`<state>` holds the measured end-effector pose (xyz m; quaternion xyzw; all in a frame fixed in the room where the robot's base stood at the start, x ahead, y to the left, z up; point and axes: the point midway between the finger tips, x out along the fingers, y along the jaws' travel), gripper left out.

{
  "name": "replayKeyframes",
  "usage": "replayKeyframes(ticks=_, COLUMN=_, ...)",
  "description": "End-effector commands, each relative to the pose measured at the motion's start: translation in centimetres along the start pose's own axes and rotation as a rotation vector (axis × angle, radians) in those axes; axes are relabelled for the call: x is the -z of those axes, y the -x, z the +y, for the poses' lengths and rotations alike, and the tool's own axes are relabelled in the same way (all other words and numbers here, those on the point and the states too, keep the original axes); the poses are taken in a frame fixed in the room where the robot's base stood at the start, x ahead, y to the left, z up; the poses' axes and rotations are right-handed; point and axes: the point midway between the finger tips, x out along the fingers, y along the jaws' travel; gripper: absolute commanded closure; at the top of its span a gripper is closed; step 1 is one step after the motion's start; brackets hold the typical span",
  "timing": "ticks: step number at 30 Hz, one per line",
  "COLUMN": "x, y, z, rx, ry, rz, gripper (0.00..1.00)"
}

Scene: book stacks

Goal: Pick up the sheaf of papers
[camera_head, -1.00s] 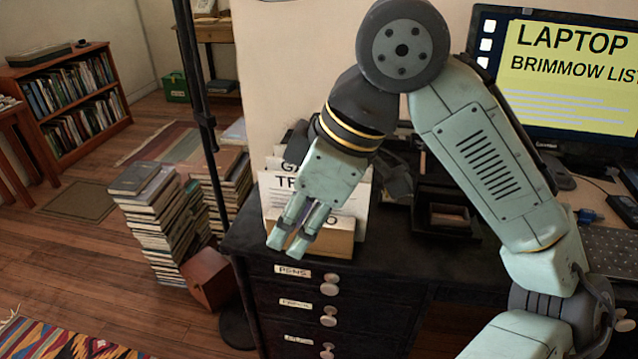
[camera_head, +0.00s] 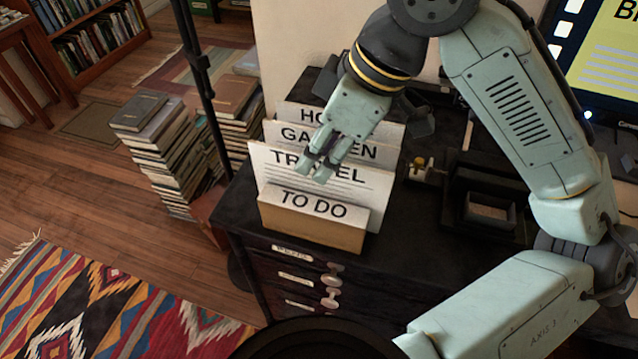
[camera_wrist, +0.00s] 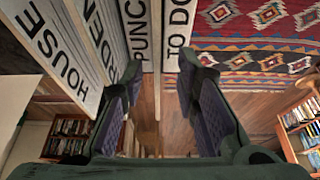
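White papers and cards stand upright in a tan holder (camera_head: 300,228) on the black cabinet. The front label reads TO DO (camera_head: 314,205). Behind it is a white sheet headed TRAVEL (camera_head: 345,185) with text lines, then GARDEN (camera_head: 370,150) and a partly hidden HO... card (camera_head: 300,112). I cannot tell surely which is the sheaf. My gripper (camera_head: 314,168) hangs over the TRAVEL sheet and hides part of it. In the wrist view, its fingers (camera_wrist: 160,68) are apart and empty. A white piece marked PUNC... (camera_wrist: 137,40) shows beyond them, beside TO DO (camera_wrist: 180,30).
A monitor (camera_head: 610,70) stands at the right, with dark desk trays (camera_head: 490,205) left of it. A lamp pole (camera_head: 200,80) rises left of the holder. Book stacks (camera_head: 175,150) and a patterned rug (camera_head: 110,310) are on the floor.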

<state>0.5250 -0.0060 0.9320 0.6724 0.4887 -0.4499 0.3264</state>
Motion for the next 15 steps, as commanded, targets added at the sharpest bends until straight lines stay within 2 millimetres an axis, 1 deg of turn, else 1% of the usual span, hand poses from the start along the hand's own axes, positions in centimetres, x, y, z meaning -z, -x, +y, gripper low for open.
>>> replayKeyframes(ticks=5, x=-0.1, y=-1.3, z=0.0, rx=0.0, ry=-0.001, rz=0.0, gripper=0.72)
replayKeyframes(ticks=12, x=-0.2, y=-4.9, z=0.1, rx=0.001, ry=-0.001, rz=0.0, gripper=0.72)
replayKeyframes(ticks=15, x=-0.1, y=-5.7, z=0.1, rx=0.0, ry=-0.001, rz=0.001, gripper=0.72)
